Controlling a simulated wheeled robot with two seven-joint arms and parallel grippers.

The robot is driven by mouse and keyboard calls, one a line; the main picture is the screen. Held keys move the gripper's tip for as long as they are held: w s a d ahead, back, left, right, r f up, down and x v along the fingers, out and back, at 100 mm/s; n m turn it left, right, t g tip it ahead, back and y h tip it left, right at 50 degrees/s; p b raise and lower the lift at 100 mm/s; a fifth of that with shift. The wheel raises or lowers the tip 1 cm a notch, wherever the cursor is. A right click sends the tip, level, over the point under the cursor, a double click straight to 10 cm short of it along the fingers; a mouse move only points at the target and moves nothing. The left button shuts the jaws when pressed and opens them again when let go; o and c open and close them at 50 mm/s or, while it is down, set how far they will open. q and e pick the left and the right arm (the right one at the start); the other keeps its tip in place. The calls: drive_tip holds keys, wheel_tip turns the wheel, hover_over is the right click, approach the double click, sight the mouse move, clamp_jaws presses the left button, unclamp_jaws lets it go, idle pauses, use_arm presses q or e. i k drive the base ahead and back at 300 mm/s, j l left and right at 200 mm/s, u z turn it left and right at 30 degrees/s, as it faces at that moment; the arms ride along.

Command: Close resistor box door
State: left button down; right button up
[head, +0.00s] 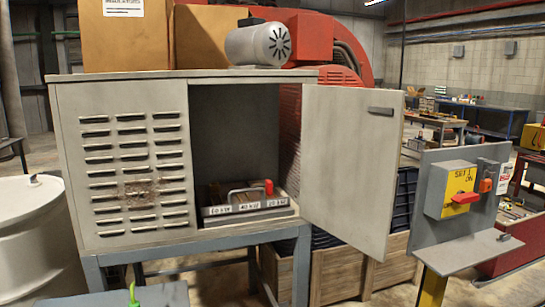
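The resistor box (125,170) is a grey metal cabinet with louvre slots on its left front panel and a scorched brown patch. Its door (350,160) is hinged on the right side of the opening and stands wide open, swung out to the right. A dark handle (380,111) sits near the door's top free corner. Inside the open compartment is a tray (245,216) with labels along its front, a metal handle and a red knob (268,187). Neither of my grippers shows in the head view.
A panel with a yellow switch box (458,190) and a small shelf (468,252) stands right of the door. Wooden crates (335,272) are behind and below it. A white drum (38,235) is at left. Cardboard boxes and a motor (258,45) sit on top.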

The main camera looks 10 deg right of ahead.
sight(350, 177)
drive_tip(key=l+u, duration=0.25)
drive_tip(key=l, duration=0.3)
drive_tip(key=i+l+u, duration=0.1)
drive_tip(key=l+u, duration=0.2)
drive_tip(key=l, duration=0.25)
drive_tip(key=l+u, duration=0.25)
drive_tip(key=l, duration=0.3)
drive_tip(key=k+l+u, duration=0.25)
drive_tip(key=l, duration=0.25)
drive_tip(key=l+u, duration=0.3)
drive_tip(key=l, duration=0.25)
drive_tip(key=k+l, duration=0.1)
drive_tip(key=l, duration=0.3)
drive_tip(key=k+l, duration=0.15)
drive_tip(key=l, duration=0.25)
drive_tip(key=k+l, duration=0.1)
drive_tip(key=l, duration=0.25)
drive_tip(key=k+l, duration=0.15)
drive_tip(key=l, duration=0.25)
